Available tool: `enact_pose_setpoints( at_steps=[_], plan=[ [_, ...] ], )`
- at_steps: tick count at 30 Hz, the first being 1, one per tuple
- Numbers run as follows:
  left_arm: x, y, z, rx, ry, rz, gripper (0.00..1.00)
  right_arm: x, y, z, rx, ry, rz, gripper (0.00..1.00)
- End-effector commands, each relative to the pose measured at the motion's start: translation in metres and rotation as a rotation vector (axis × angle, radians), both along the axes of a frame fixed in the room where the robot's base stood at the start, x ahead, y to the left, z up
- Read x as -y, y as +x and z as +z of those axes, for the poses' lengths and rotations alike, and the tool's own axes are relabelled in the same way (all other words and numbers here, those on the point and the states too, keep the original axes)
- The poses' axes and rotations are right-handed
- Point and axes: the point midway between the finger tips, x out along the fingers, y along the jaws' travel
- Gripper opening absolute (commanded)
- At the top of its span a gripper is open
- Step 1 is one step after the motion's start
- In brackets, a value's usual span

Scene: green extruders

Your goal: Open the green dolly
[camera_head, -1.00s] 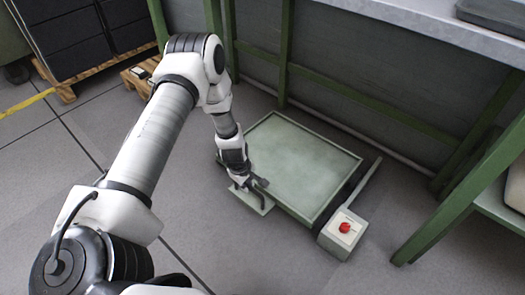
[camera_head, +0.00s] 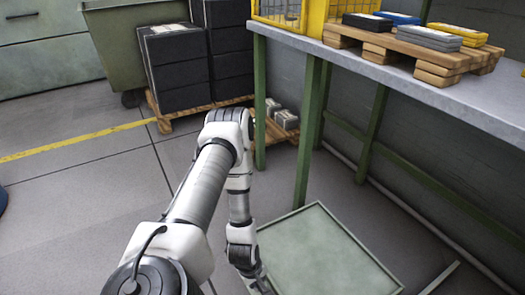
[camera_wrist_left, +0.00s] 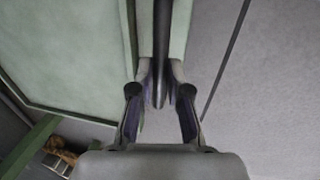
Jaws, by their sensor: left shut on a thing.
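The green dolly (camera_head: 320,250) is low on the floor at the bottom of the head view, cut off by the lower edge. Its flat pale-green top also fills the left of the left wrist view (camera_wrist_left: 65,50). My left gripper (camera_head: 262,284) is at the dolly's left side in the head view, partly out of frame. In the left wrist view its fingers (camera_wrist_left: 161,80) are shut on a dark, narrow handle (camera_wrist_left: 162,25) at the dolly's edge. The handle's far end is out of view. My right gripper is not in view.
A green-legged workbench (camera_head: 400,105) stands behind the dolly, with a small wooden pallet (camera_head: 405,48) of boxes on top. Black crates (camera_head: 178,62) stand on a floor pallet at the back. Open grey floor (camera_head: 75,215) lies to the left.

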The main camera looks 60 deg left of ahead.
Motion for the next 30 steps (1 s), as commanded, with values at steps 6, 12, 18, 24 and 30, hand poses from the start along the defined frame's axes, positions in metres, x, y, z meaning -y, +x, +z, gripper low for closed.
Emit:
enact_pose_setpoints(
  at_steps=[6,12,18,24,30],
  plan=[
    [-0.001,0.000,-0.001,0.000,0.002,0.001,0.20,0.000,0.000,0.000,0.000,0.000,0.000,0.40],
    [-0.001,0.000,0.000,0.000,0.002,0.001,0.41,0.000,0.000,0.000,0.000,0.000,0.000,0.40],
    [-0.001,0.000,0.001,0.000,0.002,0.002,0.41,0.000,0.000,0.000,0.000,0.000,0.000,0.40],
    [-0.001,-0.003,0.023,0.005,-0.001,0.010,0.41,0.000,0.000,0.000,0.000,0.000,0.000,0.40],
    [-0.001,-0.009,0.053,0.007,-0.005,0.014,0.41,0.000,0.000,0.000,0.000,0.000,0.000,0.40]
  ],
)
